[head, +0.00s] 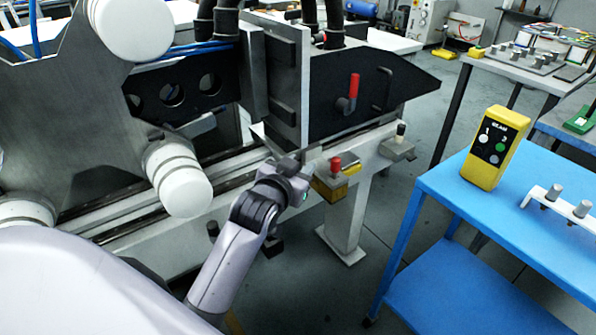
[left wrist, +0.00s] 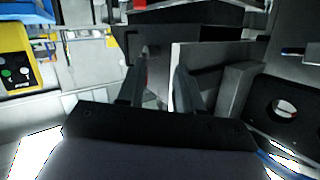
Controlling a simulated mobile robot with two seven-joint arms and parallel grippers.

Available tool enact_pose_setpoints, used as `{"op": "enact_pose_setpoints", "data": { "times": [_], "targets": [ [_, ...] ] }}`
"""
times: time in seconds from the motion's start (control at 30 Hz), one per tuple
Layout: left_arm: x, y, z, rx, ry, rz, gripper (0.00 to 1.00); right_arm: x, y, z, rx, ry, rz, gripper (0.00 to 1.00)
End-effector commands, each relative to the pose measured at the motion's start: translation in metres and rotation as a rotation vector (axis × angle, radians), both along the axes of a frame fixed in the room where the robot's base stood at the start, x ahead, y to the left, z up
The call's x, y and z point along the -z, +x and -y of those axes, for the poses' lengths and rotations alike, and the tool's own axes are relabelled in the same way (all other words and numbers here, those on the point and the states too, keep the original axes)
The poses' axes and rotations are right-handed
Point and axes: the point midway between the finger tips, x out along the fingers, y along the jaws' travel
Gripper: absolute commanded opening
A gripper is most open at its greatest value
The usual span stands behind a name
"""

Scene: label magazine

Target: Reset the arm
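My left arm reaches up from the bottom of the head view. Its gripper (head: 300,160) is at the lower front of the grey and black label magazine machine (head: 285,80). The fingers are small and partly hidden there. In the left wrist view the two dark fingers of the left gripper (left wrist: 158,80) stand apart, with a clear gap between them. A pale upright plate (left wrist: 205,70) lies beyond the right-hand finger. I cannot tell whether a finger touches it. A red-handled lever (head: 352,90) is on the machine's black side plate. My right gripper is in neither view.
A red button on a yellow box (head: 335,175) and a black-topped knob (head: 400,135) sit right of the gripper. A blue table (head: 520,200) at right holds a yellow control box (head: 495,148) with numbered buttons. Floor shows between machine and table.

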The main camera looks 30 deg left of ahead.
Motion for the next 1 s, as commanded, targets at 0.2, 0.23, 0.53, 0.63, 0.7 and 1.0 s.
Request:
{"op": "enact_pose_setpoints", "data": {
  "times": [0.2,0.23,0.53,0.63,0.7,1.0],
  "targets": [
    [0.001,0.0,0.001,0.0,0.002,-0.001,0.35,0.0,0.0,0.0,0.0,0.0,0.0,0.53],
    [0.001,0.0,0.001,0.0,0.002,-0.001,0.35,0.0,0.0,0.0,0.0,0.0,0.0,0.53],
    [0.001,0.0,0.001,0.001,0.002,-0.001,0.35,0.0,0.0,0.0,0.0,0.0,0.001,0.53],
    [0.01,-0.005,0.003,0.01,0.003,-0.015,0.35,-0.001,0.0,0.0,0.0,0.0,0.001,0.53],
    [0.024,-0.013,0.008,0.028,0.004,-0.038,0.35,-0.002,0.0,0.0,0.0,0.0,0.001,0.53],
    [0.129,-0.098,0.049,0.169,-0.027,-0.202,0.35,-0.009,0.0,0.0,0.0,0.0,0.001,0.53]
  ]
}}
